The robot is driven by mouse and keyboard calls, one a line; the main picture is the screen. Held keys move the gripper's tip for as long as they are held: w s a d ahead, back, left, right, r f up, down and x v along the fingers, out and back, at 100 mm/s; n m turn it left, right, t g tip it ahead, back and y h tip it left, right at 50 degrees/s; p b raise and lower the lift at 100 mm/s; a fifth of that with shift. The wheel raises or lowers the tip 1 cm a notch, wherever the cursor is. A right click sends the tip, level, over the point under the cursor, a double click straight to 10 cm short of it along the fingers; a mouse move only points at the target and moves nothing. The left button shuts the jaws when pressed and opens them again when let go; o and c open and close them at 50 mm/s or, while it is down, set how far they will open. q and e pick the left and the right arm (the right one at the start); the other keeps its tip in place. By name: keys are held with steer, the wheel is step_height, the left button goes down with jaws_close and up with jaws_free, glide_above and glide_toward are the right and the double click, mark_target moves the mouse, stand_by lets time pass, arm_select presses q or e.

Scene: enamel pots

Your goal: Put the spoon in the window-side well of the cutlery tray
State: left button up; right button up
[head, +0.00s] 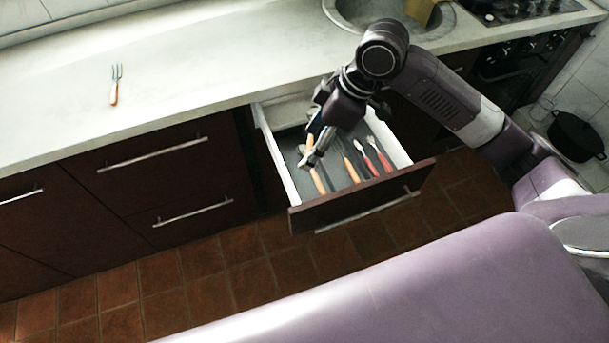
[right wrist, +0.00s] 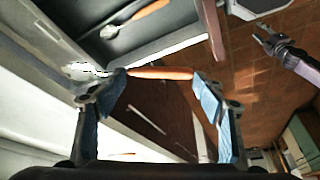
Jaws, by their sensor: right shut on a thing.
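The cutlery tray (head: 343,175) lies in the open drawer below the counter. My right gripper (head: 316,143) is over the left part of the drawer, shut on an orange-handled utensil, which I take for the spoon (right wrist: 160,73). In the right wrist view its handle spans between the fingertips (right wrist: 162,85); a shiny end shows beyond the left finger. Another orange-handled spoon (right wrist: 150,10) lies in the drawer; an orange handle (head: 318,181) shows there in the head view. My left gripper (right wrist: 264,38) shows small in the right wrist view; its jaws are unclear.
An orange-handled utensil (head: 352,170) and two red-handled ones (head: 369,165) lie at the right of the drawer. A fork (head: 115,88) lies on the counter (head: 190,75). The drawer front (head: 360,205) and side walls stand around the tray.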

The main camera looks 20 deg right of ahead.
step_height(320, 180, up, 2)
steer(key=w+a+n+g+b, duration=0.2)
steer(key=n, duration=0.3)
glide_above(302, 187)
steer(key=shift+n+y, duration=0.3)
steer(key=shift+n, duration=0.1)
step_height(302, 187, down, 14)
steer(key=shift+a+r, duration=0.1)
steer(key=shift+r, duration=0.15)
steer(key=shift+f, duration=2.6)
steer(key=o, duration=1.2)
steer(key=v, duration=1.2)
steer(key=shift+w+r, duration=0.1)
